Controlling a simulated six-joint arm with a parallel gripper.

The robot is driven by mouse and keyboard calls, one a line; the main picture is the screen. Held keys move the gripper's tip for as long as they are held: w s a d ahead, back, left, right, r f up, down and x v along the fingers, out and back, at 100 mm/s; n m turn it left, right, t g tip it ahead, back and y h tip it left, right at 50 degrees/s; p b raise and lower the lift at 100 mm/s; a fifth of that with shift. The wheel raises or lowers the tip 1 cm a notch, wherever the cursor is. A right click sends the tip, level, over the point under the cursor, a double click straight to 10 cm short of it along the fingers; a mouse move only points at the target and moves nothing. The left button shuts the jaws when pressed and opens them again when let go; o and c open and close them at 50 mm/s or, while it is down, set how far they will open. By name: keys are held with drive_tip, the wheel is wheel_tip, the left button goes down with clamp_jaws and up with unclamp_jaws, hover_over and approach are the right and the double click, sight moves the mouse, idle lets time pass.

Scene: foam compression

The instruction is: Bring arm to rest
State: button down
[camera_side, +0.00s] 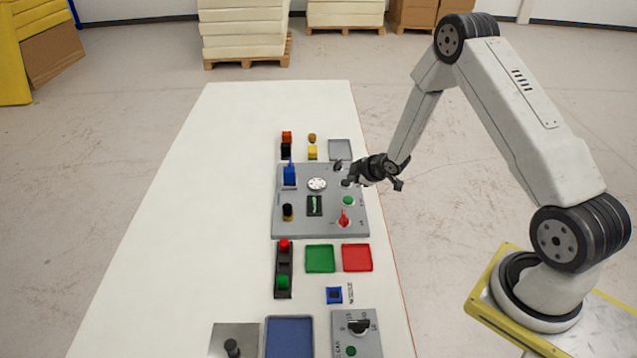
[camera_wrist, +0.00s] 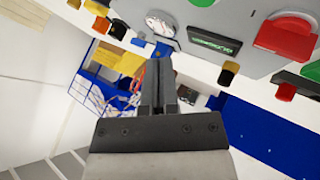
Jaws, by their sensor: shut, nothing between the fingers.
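My gripper (camera_side: 352,181) is above the right edge of the grey control panel (camera_side: 325,223) in the side view. In the wrist view, my gripper (camera_wrist: 160,62) has its two dark fingers close together with nothing between them. The panel carries a blue part (camera_side: 289,175), a white dial (camera_side: 317,184), a small green display (camera_side: 314,205), a green button (camera_side: 348,200) and a red switch (camera_side: 344,219). In the side view I cannot tell whether the fingertips touch the panel.
Nearer the camera are a green tray (camera_side: 320,258), a red tray (camera_side: 357,257), a dark box with red and green buttons (camera_side: 284,265), and a blue tray (camera_side: 289,338). A knob box (camera_side: 368,345) is at the front right. The left of the white table (camera_side: 190,230) is clear.

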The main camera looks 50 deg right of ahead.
drive_tip(key=shift+a+r, duration=0.35)
drive_tip(key=shift+r, duration=0.2)
drive_tip(key=s+a+r+m+g, duration=0.3)
drive_tip(key=s+a+r, duration=0.4)
drive_tip(key=s, duration=0.3)
drive_tip(key=s+a+r+m+g, duration=0.3)
drive_tip(key=s+a+r+m, duration=0.2)
drive_tip(key=s+a+r, duration=0.3)
drive_tip(key=s+a, duration=0.2)
drive_tip(key=s, duration=0.1)
drive_tip(key=shift+a+g, duration=0.25)
drive_tip(key=shift+g, duration=0.05)
